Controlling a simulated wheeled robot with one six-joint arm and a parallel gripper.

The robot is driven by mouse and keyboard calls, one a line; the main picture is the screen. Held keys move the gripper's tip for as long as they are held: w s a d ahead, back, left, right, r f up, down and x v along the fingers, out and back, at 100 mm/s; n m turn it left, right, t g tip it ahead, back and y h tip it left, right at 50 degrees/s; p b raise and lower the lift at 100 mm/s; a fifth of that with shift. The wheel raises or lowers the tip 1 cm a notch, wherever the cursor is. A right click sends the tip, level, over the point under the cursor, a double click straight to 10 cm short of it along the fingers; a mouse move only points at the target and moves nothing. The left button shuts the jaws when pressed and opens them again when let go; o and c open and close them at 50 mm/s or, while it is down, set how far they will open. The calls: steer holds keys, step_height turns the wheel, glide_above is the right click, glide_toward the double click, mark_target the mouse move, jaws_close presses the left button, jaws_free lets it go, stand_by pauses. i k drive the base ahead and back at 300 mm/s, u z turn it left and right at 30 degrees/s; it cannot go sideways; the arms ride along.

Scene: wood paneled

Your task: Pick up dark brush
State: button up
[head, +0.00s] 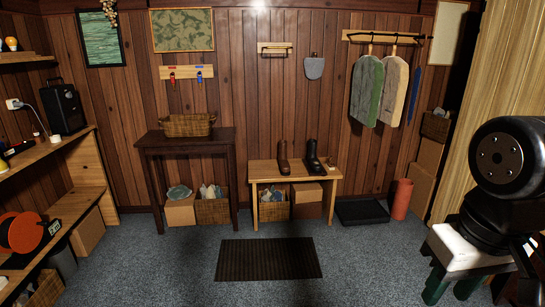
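I cannot pick out a dark brush for certain. A small brown object (331,161) lies on the low wooden bench (265,168) to the right of the boots; it is too small to tell what it is. A dark elongated item (20,147) lies on the left shelf unit (60,150) near the picture's edge, also unclear. My black arm fills part of the right side. My gripper's fingers cannot be made out.
A brown boot (284,158) and a black boot (313,157) stand on the bench. A dark table (220,137) holds a wicker basket (188,125). A dark mat (268,259) lies on open carpet. A white-topped stool (458,249) stands at right.

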mark_target(329, 164)
steer(key=z, duration=0.1)
steer(key=i, duration=1.95)
steer(key=z, duration=0.3)
steer(key=i, duration=2.75)
steer(key=z, duration=0.15)
